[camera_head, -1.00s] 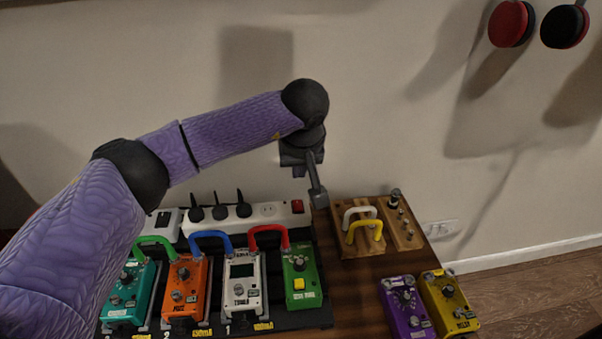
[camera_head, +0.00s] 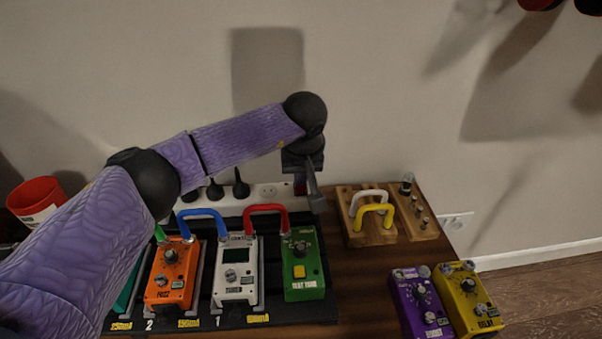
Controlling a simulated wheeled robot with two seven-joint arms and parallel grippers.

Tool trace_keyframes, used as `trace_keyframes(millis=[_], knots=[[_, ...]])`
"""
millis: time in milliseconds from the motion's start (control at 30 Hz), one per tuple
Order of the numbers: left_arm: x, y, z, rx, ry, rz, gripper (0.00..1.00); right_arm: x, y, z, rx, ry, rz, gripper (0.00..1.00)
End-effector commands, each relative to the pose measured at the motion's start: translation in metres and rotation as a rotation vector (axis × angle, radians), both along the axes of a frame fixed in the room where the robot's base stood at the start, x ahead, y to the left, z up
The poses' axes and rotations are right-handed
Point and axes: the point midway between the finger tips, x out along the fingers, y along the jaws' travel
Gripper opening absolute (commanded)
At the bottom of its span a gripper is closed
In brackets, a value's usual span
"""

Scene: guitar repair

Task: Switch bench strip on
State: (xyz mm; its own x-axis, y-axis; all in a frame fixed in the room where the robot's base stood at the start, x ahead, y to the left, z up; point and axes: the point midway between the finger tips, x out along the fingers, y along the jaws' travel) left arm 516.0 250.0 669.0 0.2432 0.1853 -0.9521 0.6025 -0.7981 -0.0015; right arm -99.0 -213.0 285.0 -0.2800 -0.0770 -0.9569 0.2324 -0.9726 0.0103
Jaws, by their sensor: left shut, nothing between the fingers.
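The white bench strip (camera_head: 268,190) lies at the back of the bench against the wall, with several black plugs in it. In the earlier frame a red switch shows at its right end; now my left gripper (camera_head: 317,203) covers most of that end, and a little red shows just behind the fingers. The gripper points down, shut and empty, at the strip's right end. I cannot tell whether its fingertips touch the switch, or whether the switch is on. My right gripper is not in view.
A black pedalboard with orange (camera_head: 172,274), white (camera_head: 236,274) and green (camera_head: 302,265) pedals stands in front of the strip. A wooden block with cable loops (camera_head: 354,232) is to the right. Purple (camera_head: 422,304) and yellow (camera_head: 468,299) pedals sit front right. A red cup (camera_head: 36,197) stands left.

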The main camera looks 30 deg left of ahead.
Motion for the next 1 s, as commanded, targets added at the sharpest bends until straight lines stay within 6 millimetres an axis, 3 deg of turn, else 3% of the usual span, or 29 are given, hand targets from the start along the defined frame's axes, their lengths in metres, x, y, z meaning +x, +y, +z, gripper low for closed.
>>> trace_keyframes(millis=[1000], knots=[[-0.015,-0.011,-0.007,-0.035,0.06,-0.002,0.0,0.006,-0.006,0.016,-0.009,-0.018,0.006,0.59]])
